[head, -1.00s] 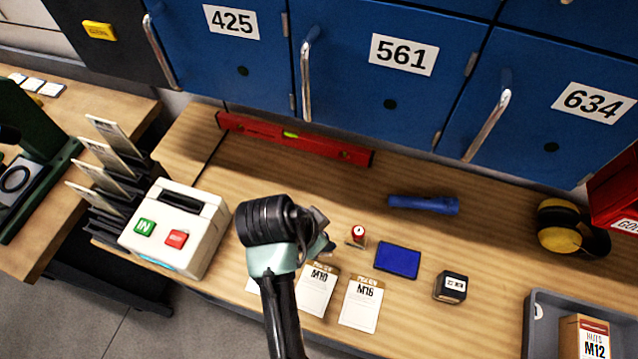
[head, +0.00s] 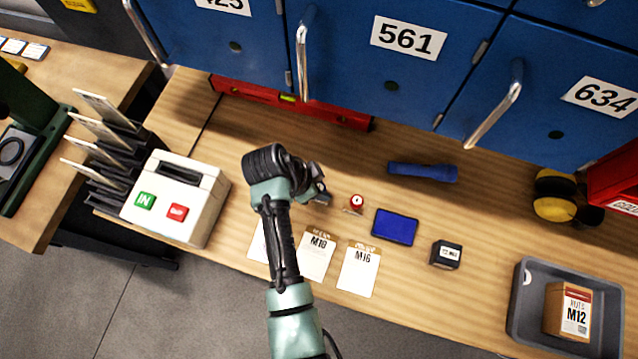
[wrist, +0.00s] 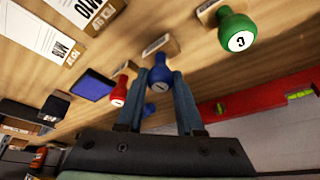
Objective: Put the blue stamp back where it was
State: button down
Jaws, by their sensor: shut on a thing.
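In the wrist view the fingers of my gripper (wrist: 158,100) are closed around the round handle of the blue stamp (wrist: 160,76). A wooden stamp base (wrist: 161,45) shows beyond the handle; whether it touches the bench I cannot tell. The red stamp (wrist: 118,91) is on one side of the gripper and the green stamp (wrist: 238,32), marked 3, on the other. In the head view my gripper (head: 318,190) is low over the bench, left of the red stamp (head: 355,203). The blue and green stamps are hidden there by my arm.
A blue ink pad (head: 395,227) and small dark box (head: 446,254) lie right of the red stamp. Paper cards (head: 358,270) lie in front. A red level (head: 290,100) and blue flashlight (head: 422,172) lie behind. A white IN/OUT box (head: 175,198) stands left, a grey tray (head: 520,315) right.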

jog(key=shift+f, duration=0.35)
jog(key=shift+f, duration=0.1)
jog(key=c, duration=0.5)
grip_release()
jog(key=shift+c, duration=0.2)
jog(key=b+v, duration=0.1)
jog(key=v, duration=1.1)
jog(key=shift+b, duration=0.3)
